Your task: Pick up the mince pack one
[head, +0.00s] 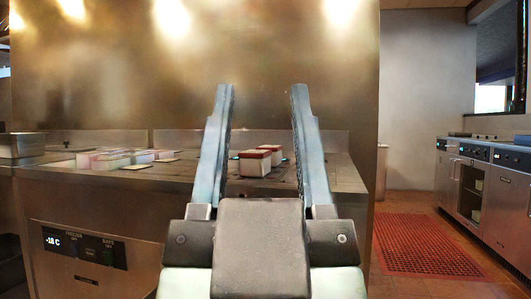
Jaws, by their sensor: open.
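My gripper (261,90) is open and empty in the head view. Its two long fingers point up and forward, one on each side of the picture's middle. Between them, farther off on the steel counter (180,178), stand two small pale packs with red-brown tops. The nearer pack (254,164) is in front and to the left of the farther pack (272,152), which it partly hides. They look like mince packs, but I cannot tell which is mince pack one. The gripper appears apart from both. The right finger hides part of the counter.
Several pale, flat packs (110,159) lie on the counter's left part. A metal container (22,145) stands at the far left. A steel wall rises behind the counter. On the right are a red floor mat (425,245) and steel cooking units (490,185).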

